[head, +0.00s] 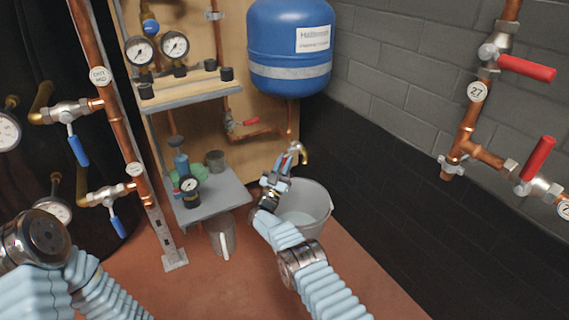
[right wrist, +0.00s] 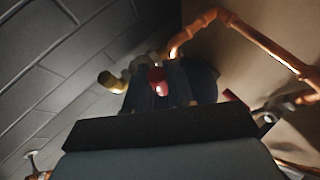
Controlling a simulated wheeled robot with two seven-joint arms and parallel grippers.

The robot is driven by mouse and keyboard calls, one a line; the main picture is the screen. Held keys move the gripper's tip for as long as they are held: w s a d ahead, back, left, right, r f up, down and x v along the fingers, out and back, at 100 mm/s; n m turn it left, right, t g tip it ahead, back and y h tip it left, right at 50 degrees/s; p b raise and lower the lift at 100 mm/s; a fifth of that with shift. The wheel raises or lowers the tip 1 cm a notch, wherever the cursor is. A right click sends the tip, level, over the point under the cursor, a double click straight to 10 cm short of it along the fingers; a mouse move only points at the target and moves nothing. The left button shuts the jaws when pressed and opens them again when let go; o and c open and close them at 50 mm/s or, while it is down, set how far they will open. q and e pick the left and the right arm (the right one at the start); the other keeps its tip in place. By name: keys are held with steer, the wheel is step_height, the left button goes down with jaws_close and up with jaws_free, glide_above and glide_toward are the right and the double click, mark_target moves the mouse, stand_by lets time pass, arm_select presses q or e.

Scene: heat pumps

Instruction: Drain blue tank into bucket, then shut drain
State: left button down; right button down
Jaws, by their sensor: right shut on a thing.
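The blue tank (head: 290,50) hangs on the wooden panel, with a copper pipe running down from its underside. A brass drain spout (head: 304,154) is at the pipe's lower end, above the pale grey bucket (head: 318,205) on the floor. My right gripper (head: 288,164) is shut on the drain's red handle, beside the spout. In the right wrist view the red handle (right wrist: 157,80) sits between the fingers and the spout (right wrist: 112,82) is left of it. Whether water flows is not clear. My left gripper is out of view.
A second red-handled valve (head: 249,122) is on the side pipe below the tank. A grey shelf (head: 212,203) and a metal jug (head: 221,236) stand left of the bucket. Copper pipes with blue handles are at left, with red handles (head: 527,68) at right.

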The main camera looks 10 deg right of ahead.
steer(key=c, duration=1.1)
jaws_free()
steer(key=shift+w, duration=0.1)
steer(key=shift+n+y, duration=0.3)
steer(key=shift+y, duration=0.1)
